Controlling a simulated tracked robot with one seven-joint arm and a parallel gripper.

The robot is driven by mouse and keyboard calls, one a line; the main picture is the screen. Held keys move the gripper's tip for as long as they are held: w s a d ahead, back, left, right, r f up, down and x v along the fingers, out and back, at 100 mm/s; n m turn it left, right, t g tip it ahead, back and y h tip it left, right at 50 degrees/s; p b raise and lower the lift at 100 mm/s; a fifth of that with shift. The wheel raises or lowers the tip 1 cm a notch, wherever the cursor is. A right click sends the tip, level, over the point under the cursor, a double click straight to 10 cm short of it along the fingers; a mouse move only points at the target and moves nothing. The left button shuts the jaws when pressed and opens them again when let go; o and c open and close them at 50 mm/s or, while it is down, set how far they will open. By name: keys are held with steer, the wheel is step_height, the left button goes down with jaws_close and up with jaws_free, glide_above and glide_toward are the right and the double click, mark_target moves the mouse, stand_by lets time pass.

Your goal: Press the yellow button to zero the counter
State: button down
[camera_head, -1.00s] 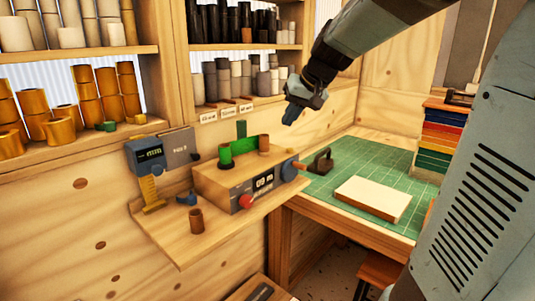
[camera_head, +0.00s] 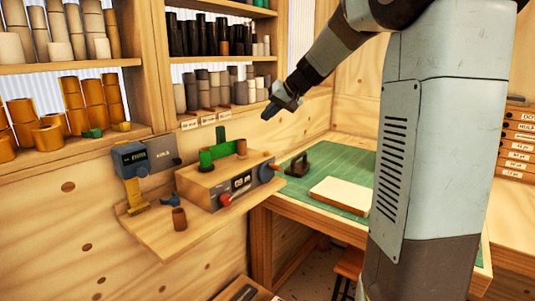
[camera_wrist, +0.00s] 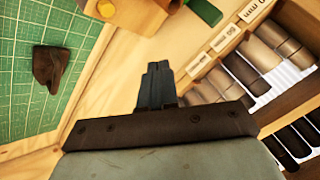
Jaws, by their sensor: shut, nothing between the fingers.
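The wooden counter box (camera_head: 205,187) sits on a wall shelf in the head view, with a dark front panel holding a small display (camera_head: 241,181), a red knob (camera_head: 225,199) and a blue-grey dial (camera_head: 266,172). My gripper (camera_head: 268,115) is above and behind the box's right end, apart from it. In the wrist view my gripper (camera_wrist: 157,66) is shut and empty. A round yellow spot (camera_wrist: 106,9), likely the yellow button, shows at the top edge there, beyond and left of the fingertips. I cannot make out the yellow button in the head view.
A brown roll (camera_head: 179,219) and a blue-grey meter (camera_head: 146,157) are left of the box. A dark handled tool (camera_head: 298,165) and a pale block (camera_head: 343,192) lie on the green mat (camera_head: 353,160). Shelves of rolls (camera_head: 213,93) stand behind my gripper.

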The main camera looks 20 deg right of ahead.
steer(key=shift+f, duration=0.15)
steer(key=shift+f, duration=4.3)
steer(key=shift+f, duration=0.85)
steer(key=shift+r, duration=0.95)
steer(key=shift+r, duration=2.5)
